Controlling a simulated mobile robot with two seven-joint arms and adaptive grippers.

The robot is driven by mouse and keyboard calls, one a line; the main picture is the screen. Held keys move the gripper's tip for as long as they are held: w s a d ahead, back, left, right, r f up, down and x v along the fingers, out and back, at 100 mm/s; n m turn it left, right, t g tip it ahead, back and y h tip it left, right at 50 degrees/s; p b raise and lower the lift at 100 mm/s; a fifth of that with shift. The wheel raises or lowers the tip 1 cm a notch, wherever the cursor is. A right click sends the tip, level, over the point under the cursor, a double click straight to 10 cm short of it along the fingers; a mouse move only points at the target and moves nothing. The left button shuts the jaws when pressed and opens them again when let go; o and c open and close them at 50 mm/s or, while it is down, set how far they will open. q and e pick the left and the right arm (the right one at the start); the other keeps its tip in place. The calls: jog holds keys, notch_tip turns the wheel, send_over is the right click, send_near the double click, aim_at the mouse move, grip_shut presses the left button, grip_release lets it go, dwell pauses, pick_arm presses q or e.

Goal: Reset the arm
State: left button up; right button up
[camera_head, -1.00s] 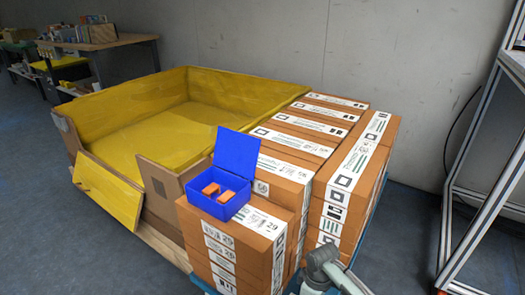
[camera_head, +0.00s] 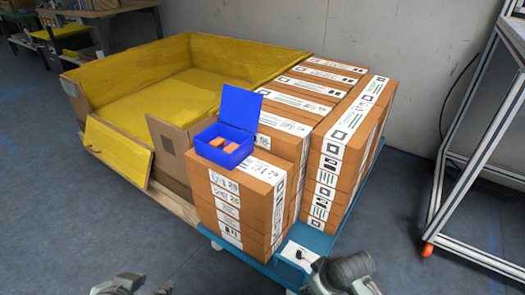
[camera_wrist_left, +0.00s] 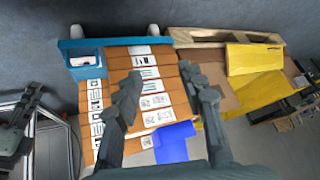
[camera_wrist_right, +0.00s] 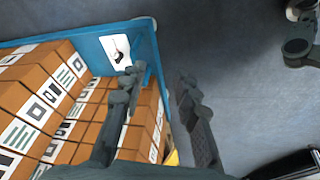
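My left gripper (camera_head: 130,287) shows only partly at the bottom edge of the head view. In the left wrist view the left gripper (camera_wrist_left: 163,72) has its two fingers apart with nothing between them. My right arm is at the bottom right of the head view, beside the front corner of the carton stack. In the right wrist view the right gripper (camera_wrist_right: 158,78) is open and empty, its fingers over the blue cart edge and floor. Neither gripper touches a carton.
Stacked orange cartons (camera_head: 235,208) stand on a blue cart (camera_head: 335,225). An open blue box (camera_head: 222,157) with orange pieces sits on top. A white pad with a small dark item (camera_head: 300,255) is at the cart's front. A yellow-lined crate (camera_head: 140,100) stands left; a metal frame (camera_head: 470,150) right.

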jog(key=s+d+r+m+t+h, duration=0.1)
jog(key=s+d+r+m+t, duration=0.1)
jog(key=s+d+r, duration=0.4)
jog(key=s+d+r+m+t+h, duration=0.1)
jog(key=d+r+m+t, duration=0.15)
jog(key=r, duration=0.55)
pick_arm(q)
jog(key=s+a+f+g+p, duration=0.2)
jog(key=f+p, duration=0.1)
jog(key=f, duration=0.3)
jog(key=s+a+f+g+y+p, duration=0.1)
jog(key=s+a+f+g+p, duration=0.1)
jog(key=f, duration=0.4)
jog(key=shift+s+a+n+g+p, duration=0.3)
jog(key=shift+s+a+n+p, duration=0.1)
jog(key=shift+a+p, duration=0.05)
pick_arm(e)
jog(key=s+d+f+g, duration=0.2)
jog(key=f, duration=0.4)
jog(key=s+d+f+m+g, duration=0.1)
jog(key=s+d+f+g, duration=0.2)
jog(key=f, duration=0.2)
jog(key=shift+d+f+h, duration=0.35)
jog(key=shift+f+h, duration=0.05)
pick_arm(q)
jog(key=shift+f, duration=0.1)
jog(key=shift+c, duration=1)
